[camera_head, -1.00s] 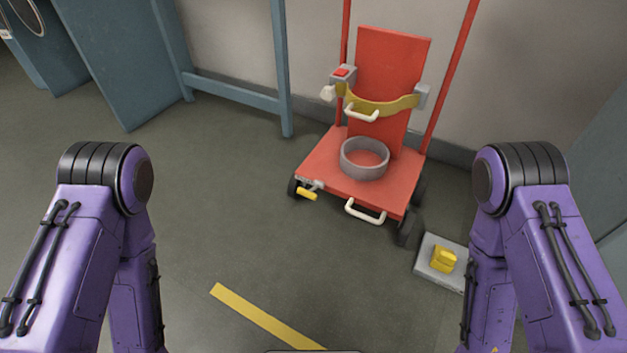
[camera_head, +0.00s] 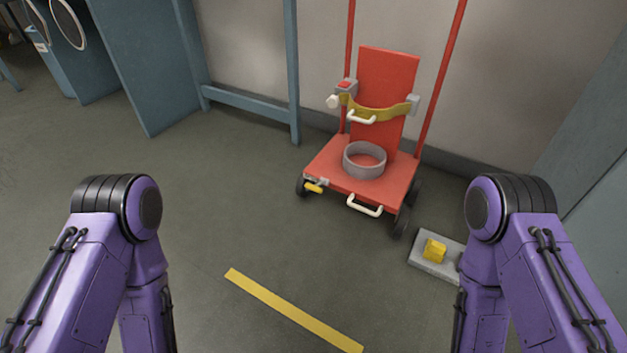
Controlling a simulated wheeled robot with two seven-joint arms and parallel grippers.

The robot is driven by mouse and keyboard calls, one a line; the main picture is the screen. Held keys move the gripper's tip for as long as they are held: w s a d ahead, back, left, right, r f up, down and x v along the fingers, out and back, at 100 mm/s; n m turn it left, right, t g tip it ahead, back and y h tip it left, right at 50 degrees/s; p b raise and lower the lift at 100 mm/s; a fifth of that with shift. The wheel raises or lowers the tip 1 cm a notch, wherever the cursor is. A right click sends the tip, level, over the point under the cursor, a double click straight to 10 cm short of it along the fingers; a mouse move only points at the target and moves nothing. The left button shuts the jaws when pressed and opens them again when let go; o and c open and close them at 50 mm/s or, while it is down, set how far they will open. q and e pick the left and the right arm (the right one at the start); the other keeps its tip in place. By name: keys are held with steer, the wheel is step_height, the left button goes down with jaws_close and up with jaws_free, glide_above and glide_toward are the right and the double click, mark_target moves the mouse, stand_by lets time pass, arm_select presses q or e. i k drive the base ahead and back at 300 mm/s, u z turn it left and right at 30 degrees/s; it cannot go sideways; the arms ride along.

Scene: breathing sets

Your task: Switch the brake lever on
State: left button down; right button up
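A red cart (camera_head: 337,171) with a flat base, an upright back panel and red poles stands against the wall, above the middle of the view. A small yellow lever (camera_head: 314,188) sits on a grey mount at the base's front left corner, beside a black wheel; it looks like the brake lever. It sticks out low from the corner; its exact setting is too small to tell. Both my purple arms show at the lower left and lower right, well short of the cart. Neither gripper shows in the view.
A grey ring (camera_head: 364,174) rests on the cart base, and a yellow strap (camera_head: 378,113) crosses the back panel. A grey block with a yellow piece (camera_head: 434,250) lies on the floor right of the cart. A blue frame (camera_head: 293,85) stands left. Floor before the cart is clear.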

mark_target(314, 188)
steer(key=k, duration=0.5)
steer(key=z, duration=1.6)
steer(key=i, duration=1.1)
steer(key=u, duration=1.95)
steer(key=i, duration=1)
steer(key=z, duration=0.1)
